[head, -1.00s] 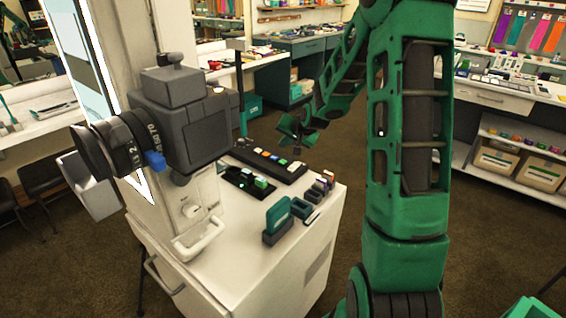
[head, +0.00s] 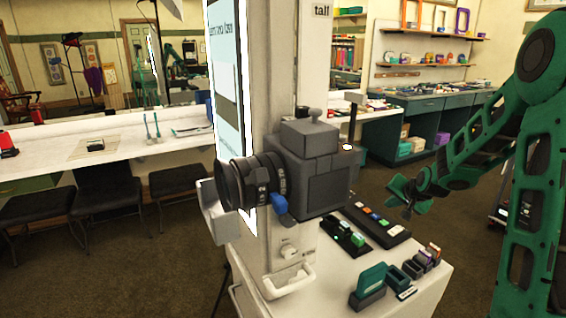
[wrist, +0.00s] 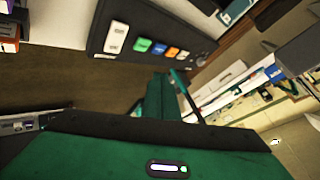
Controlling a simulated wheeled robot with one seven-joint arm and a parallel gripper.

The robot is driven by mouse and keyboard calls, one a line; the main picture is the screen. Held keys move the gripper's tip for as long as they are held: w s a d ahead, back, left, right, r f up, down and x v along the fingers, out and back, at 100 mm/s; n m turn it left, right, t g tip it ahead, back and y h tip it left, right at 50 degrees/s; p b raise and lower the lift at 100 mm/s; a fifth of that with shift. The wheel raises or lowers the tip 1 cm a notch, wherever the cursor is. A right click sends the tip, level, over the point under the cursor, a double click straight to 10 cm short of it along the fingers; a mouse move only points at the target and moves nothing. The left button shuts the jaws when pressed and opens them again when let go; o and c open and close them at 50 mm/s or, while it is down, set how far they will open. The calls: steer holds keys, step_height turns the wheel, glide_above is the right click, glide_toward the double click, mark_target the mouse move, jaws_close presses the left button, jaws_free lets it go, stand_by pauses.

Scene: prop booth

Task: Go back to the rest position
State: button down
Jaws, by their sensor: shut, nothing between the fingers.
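My green arm (head: 530,150) stands at the right of the head view, bent at a high elbow. Its forearm slopes down to the left. My gripper (head: 403,198) hangs just beyond the back right edge of the white cabinet (head: 405,300), near the black button strip (head: 375,220). It is shut and empty, and touches nothing that I can see. In the wrist view, my green gripper (wrist: 163,98) points toward the button strip (wrist: 150,38), which shows white, green, blue and orange buttons.
A grey camera (head: 310,170) with a black lens stands by the white post (head: 270,70). A teal and dark stamp-like block (head: 370,285) and small boxes sit on the cabinet. Stools (head: 108,205) line a white counter at left. Brown floor (head: 400,170) is open behind the cabinet.

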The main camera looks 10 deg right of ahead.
steer(key=s+a+r+n+g, duration=0.1)
steer(key=s+a+r+g, duration=0.1)
steer(key=s, duration=1.3)
steer(key=s+a+r+n+g, duration=0.1)
steer(key=s+a+r+g, duration=0.1)
steer(key=s, duration=1.2)
steer(key=s+a+r+n+g+y, duration=0.1)
steer(key=s+a+r+g, duration=0.2)
steer(key=s, duration=1.2)
steer(key=shift+s+r+g, duration=0.25)
steer(key=shift+s+g, duration=0.05)
steer(key=shift+g, duration=0.7)
steer(key=shift+w+f, duration=0.25)
steer(key=shift+w, duration=0.35)
stand_by(2.0)
